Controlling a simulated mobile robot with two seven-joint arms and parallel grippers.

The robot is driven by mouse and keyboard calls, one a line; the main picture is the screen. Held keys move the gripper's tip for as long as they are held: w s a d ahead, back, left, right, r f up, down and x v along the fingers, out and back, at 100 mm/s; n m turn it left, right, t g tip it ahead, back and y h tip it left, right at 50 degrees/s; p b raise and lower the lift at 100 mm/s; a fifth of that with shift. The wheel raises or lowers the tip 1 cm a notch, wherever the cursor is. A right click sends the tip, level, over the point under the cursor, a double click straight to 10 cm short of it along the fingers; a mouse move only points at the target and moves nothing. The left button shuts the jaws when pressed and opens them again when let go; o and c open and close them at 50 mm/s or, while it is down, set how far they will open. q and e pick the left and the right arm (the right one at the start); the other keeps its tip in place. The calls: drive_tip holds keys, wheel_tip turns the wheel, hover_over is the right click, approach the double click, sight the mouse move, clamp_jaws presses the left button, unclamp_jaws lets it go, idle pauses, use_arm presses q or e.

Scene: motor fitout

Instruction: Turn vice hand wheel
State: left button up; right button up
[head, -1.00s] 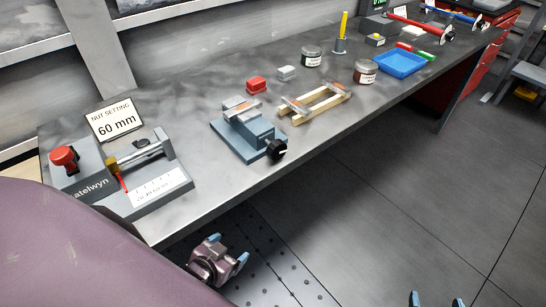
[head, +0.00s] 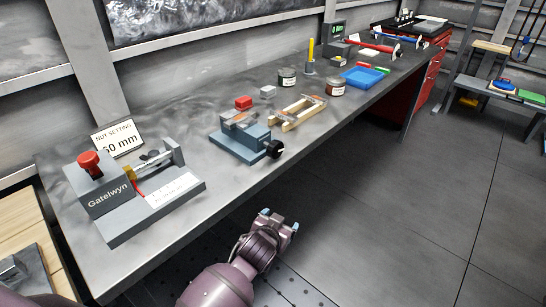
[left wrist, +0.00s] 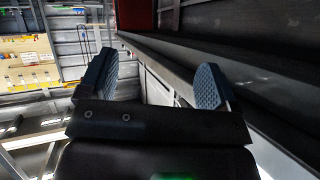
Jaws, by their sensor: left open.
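A small blue-grey vice (head: 238,136) stands on the workbench, with a black hand wheel (head: 275,149) at its front right, near the bench's front edge. My left gripper (head: 281,222) is below and in front of the bench edge, apart from the wheel. In the left wrist view the left gripper (left wrist: 155,85) is open, its two blue pads wide apart and nothing between them. My right gripper does not show in the current views.
A grey Gatelwyn fixture (head: 115,196) with a red knob and a nut setting sign (head: 118,139) stand at the left. A wooden frame (head: 297,113), jars (head: 335,88) and a blue tray (head: 362,77) stand beyond the vice. The floor in front is clear.

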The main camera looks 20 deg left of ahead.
use_arm(q)
drive_tip(key=w+d+r+n+y, duration=0.1)
drive_tip(key=w+d+r+y, duration=0.15)
drive_tip(key=w, duration=0.55)
drive_tip(key=n+g+y+b, duration=0.2)
drive_tip(key=n+g+y, duration=0.4)
drive_tip(key=n+y, duration=1)
approach(278, 151)
wheel_tip(278, 151, up, 2)
drive_tip(key=n+h, duration=0.2)
drive_tip(key=x, duration=1)
drive_tip(key=shift+s+a+f+p, duration=0.1)
drive_tip(key=shift+a+f+p, duration=0.05)
drive_tip(key=shift+a+p, duration=0.25)
drive_tip(key=shift+c, duration=0.5)
drive_tip(key=shift+d, duration=0.1)
drive_tip(key=c, duration=0.8)
